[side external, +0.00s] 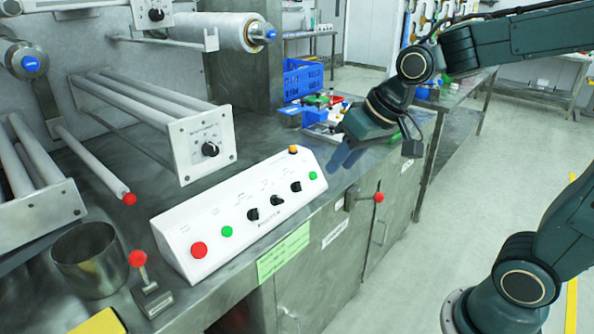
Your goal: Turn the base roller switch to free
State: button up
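A white sloped control box (240,212) stands on the steel bench. It carries three black rotary knobs: the left one (253,215), the middle one (277,200) and the right one (296,187). Another black knob (209,149) is on the white end plate of the rollers behind the box. A further black knob (156,14) is on a plate at the top left. The labels are too small to read, so I cannot tell which knob is the base roller switch. My gripper (346,158) is beyond the box's right end, pointing down, apart from every knob. Its finger gap is unclear.
The box also has red (199,250), green and yellow buttons. A red-ball lever (138,260) and a steel cup (90,262) stand at the left. Another red-ball handle (378,197) sticks out at the bench front. Blue crates (303,78) and small parts lie behind my gripper.

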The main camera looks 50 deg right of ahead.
aim_at(258, 212)
jog(key=w+f+m+y, duration=0.1)
jog(key=w+f+m, duration=0.1)
jog(key=w+f, duration=0.6)
jog(key=w, duration=0.5)
jog(key=shift+w+m+y, duration=0.3)
jog(key=shift+w+m, duration=0.05)
jog(key=shift+m, duration=0.05)
jog(key=shift+f, duration=0.15)
jog(key=shift+x, duration=6.85)
jog(key=shift+w, duration=0.1)
jog(key=c, duration=0.6)
